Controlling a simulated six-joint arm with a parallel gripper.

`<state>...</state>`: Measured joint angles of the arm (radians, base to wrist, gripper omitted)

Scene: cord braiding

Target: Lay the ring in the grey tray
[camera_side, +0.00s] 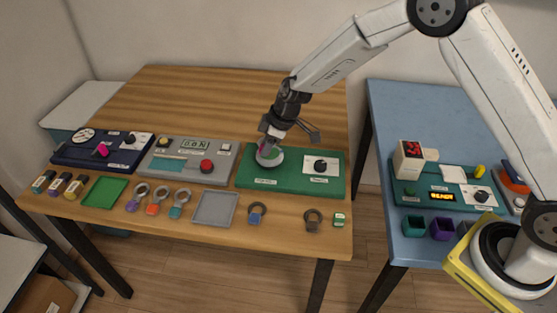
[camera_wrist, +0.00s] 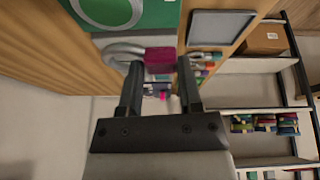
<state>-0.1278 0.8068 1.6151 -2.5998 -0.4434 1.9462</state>
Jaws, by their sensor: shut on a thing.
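The ring, a grey loop (camera_wrist: 122,52) with a magenta tab (camera_wrist: 160,60), is between my fingers in the wrist view. My gripper (camera_wrist: 160,66) is shut on the magenta tab. In the side view my gripper (camera_side: 287,134) is over the left part of the green panel, with a bit of magenta (camera_side: 262,146) at its tip. The ring's loop is hard to separate there from the pale round seat below. The grey tray (camera_side: 215,208) lies flat and empty near the table's front edge, left of and nearer than my gripper. It also shows in the wrist view (camera_wrist: 220,28).
The green panel (camera_side: 333,183) has a black knob. A grey panel (camera_side: 170,166) and a dark blue panel (camera_side: 75,155) stand left of it. A green tray (camera_side: 104,192) and several tabbed rings lie along the front. The wooden table's back (camera_side: 200,95) is clear.

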